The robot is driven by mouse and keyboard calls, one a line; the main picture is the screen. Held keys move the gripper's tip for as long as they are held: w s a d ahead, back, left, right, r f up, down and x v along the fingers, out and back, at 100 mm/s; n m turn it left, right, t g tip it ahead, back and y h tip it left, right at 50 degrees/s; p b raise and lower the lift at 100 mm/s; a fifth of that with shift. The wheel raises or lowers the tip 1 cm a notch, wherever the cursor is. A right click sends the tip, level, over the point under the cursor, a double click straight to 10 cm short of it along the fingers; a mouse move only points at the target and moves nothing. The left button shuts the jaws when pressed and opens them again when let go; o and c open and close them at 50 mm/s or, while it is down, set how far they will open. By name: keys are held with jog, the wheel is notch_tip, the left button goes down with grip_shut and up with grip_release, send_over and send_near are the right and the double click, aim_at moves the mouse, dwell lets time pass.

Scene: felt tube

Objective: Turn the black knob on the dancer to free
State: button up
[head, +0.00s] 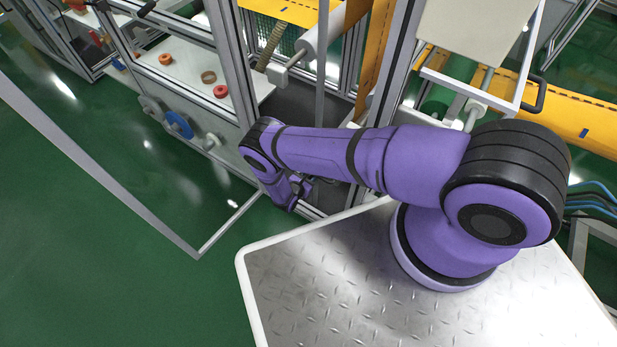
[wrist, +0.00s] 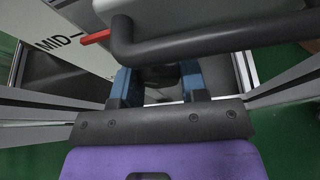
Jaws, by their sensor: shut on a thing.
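In the wrist view my gripper (wrist: 158,88) reaches forward with its two blue fingers on either side of a dark rounded piece, which looks like the black knob (wrist: 160,74). The jaws are shut on it. The knob's top is hidden under a thick dark bent bar (wrist: 215,38), so its setting cannot be read. A red pointer (wrist: 96,37) sticks out left of the bar, beside a white panel (wrist: 72,38) lettered "MID". In the head view my gripper (head: 299,189) is small and dark at the machine's frame; the knob cannot be made out there.
The bent bar crosses close above my fingers. Aluminium frame posts (head: 232,65) stand beside my arm, and an open framed door (head: 110,180) swings out at left. A white shelf (head: 185,75) holds orange rings. Green floor is clear at lower left.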

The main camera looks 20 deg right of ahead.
jog(key=shift+n+g+h, duration=0.3)
jog(key=shift+n+g, duration=0.2)
jog(key=shift+n, duration=0.4)
jog(key=o, duration=0.9)
jog(key=shift+o, duration=0.2)
jog(key=v, duration=1.1)
jog(key=shift+w, duration=0.15)
